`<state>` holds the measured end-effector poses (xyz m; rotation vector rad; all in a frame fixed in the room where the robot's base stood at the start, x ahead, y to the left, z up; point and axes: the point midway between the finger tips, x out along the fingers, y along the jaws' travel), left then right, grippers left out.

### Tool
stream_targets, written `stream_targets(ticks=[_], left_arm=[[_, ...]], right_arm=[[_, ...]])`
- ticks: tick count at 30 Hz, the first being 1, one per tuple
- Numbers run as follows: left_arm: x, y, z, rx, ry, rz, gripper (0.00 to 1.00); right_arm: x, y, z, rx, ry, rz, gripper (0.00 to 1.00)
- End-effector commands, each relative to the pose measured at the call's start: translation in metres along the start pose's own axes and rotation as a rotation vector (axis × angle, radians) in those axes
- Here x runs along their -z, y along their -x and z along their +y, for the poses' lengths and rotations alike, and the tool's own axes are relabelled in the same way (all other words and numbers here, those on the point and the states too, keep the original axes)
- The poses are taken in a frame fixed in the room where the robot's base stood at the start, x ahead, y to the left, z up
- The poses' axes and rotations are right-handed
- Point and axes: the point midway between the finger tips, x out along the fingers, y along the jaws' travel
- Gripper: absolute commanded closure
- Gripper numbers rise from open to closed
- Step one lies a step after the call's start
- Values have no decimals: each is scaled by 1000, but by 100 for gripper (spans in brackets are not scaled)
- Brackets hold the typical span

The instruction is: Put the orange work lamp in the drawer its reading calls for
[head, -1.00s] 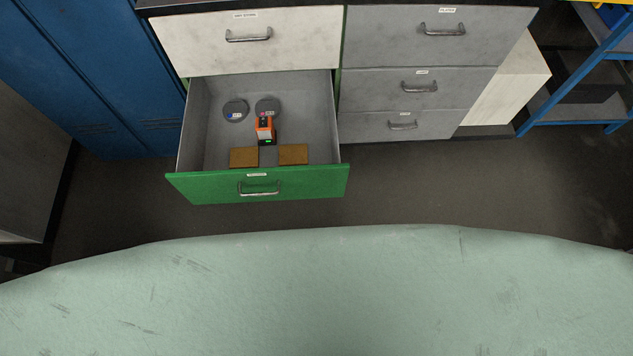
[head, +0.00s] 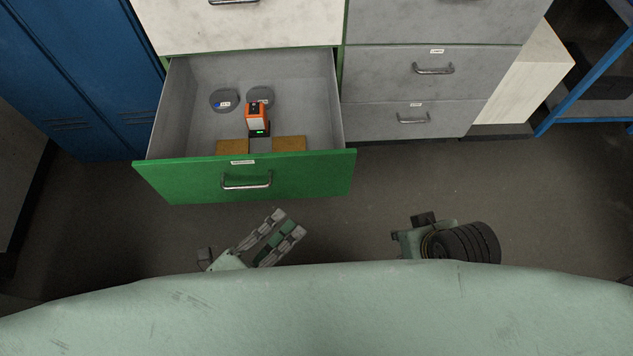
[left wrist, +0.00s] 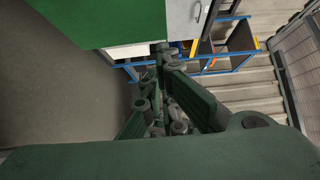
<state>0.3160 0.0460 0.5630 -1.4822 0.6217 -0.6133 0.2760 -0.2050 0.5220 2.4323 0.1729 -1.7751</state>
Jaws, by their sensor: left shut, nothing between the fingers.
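The orange work lamp (head: 257,113) stands inside the open green-fronted drawer (head: 190,176), with a small green-lit display (head: 259,132) low on its near side. The reading is too small to make out. My left gripper (head: 288,222) is in front of the drawer, apart from its front and handle (head: 247,181). Its fingers are shut and empty. They also show in the left wrist view (left wrist: 165,100), below a green panel. Part of my right arm shows at the lower right of the head view, but I see no fingers on it.
Two grey discs, one at the left (head: 223,100), and two brown blocks (head: 289,144) share the drawer. A closed white drawer (head: 240,28) is above it; closed grey drawers (head: 400,75) are at the right. Blue lockers (head: 70,75) stand left. Labels are unreadable. The floor ahead is clear.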

Motion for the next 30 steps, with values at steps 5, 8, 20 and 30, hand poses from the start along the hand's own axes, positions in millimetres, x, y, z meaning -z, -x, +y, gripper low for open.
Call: stream_targets(ticks=[5, 8, 20, 30], left_arm=[[1, -16, -4, 11, -8, 4, 100], [0, -35, -3, 11, -7, 3, 100], [-10, -111, -2, 6, -8, 3, 100], [-27, -128, -2, 4, -3, 2, 100]], right_arm=[[0, 2, 0, -1, 0, 1, 85], [-1, 1, 0, -1, 0, 2, 85], [-4, -9, 0, -1, 0, 2, 85], [-5, -12, 0, 0, 0, 2, 85]])
